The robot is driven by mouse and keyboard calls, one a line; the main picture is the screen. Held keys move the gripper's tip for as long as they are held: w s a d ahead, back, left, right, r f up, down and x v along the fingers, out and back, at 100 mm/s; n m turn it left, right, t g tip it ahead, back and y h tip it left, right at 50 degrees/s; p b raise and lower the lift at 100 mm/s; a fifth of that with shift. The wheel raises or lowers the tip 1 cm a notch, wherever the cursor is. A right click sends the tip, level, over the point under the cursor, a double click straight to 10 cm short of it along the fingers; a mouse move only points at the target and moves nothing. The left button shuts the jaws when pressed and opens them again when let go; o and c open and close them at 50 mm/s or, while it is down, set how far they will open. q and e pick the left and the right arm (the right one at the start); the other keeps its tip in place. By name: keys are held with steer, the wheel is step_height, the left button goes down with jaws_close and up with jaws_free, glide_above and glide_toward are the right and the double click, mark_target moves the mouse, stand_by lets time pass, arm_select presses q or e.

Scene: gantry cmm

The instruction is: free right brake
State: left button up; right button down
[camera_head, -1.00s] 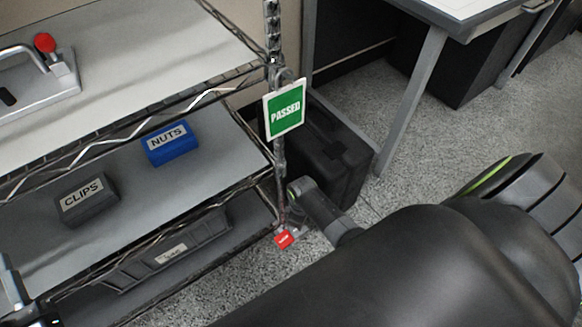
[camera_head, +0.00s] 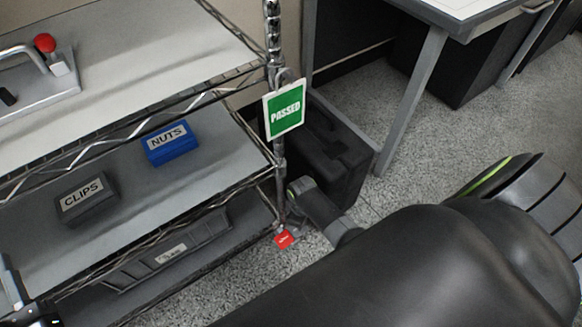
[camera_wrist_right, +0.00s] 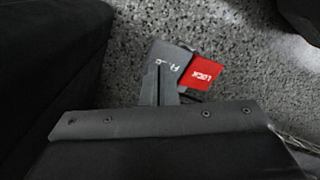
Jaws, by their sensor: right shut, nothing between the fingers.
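The right brake is a small caster pedal at the foot of the wire rack's near corner post. Its red LOCK tab (camera_head: 284,239) shows at floor level in the head view, and in the wrist view the red LOCK tab (camera_wrist_right: 203,72) lies beside a grey tab (camera_wrist_right: 168,58) with white lettering. My right gripper (camera_wrist_right: 158,85) is shut and empty, its tips at or just over the grey tab; I cannot tell if they touch. In the head view my right arm largely hides the gripper. Part of my left gripper (camera_head: 18,302) shows at the lower left edge; its fingers are unclear.
The wire rack (camera_head: 236,187) holds a blue NUTS box (camera_head: 171,143), a dark CLIPS box (camera_head: 86,198) and a grey bin (camera_head: 168,252). A green PASSED tag (camera_head: 284,108) hangs on the post. A black case (camera_head: 345,165) stands close behind my right arm. Speckled floor is open at right.

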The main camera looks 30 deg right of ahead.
steer(key=shift+f+b, duration=0.9)
steer(key=shift+f, duration=0.4)
steer(key=shift+r, duration=0.1)
step_height(320, 180, up, 9)
steer(key=p, duration=1)
stand_by(1.0)
